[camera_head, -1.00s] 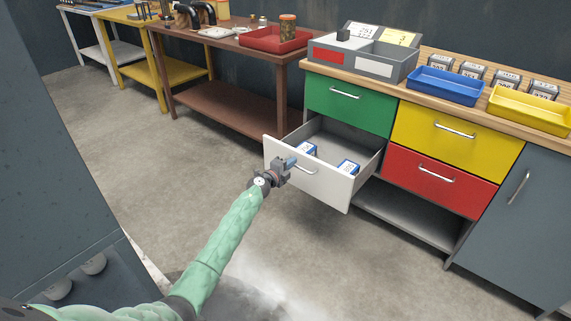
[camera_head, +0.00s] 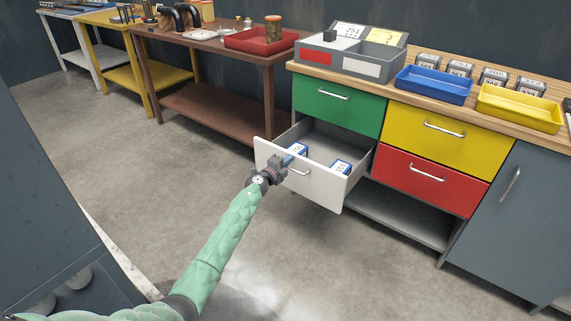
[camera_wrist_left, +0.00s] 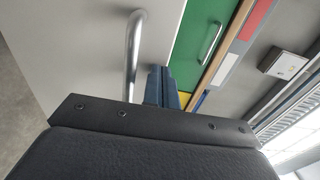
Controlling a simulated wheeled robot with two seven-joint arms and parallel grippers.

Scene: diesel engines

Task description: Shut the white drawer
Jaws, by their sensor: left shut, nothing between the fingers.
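The white drawer (camera_head: 314,187) stands pulled out below the green drawer in the head view. In the left wrist view the shut fingers (camera_wrist_left: 162,85) point toward the drawer front (camera_wrist_left: 75,50), beside the metal handle (camera_wrist_left: 132,50). I cannot tell whether the fingertips touch the front. My right gripper is not in view.
The green drawer (camera_head: 338,105), yellow drawer (camera_head: 438,135) and red drawer (camera_head: 430,182) are closed. A grey cabinet door (camera_head: 510,215) is at the right. A brown table (camera_head: 215,47) stands left of the cabinet. The floor before the drawer is clear.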

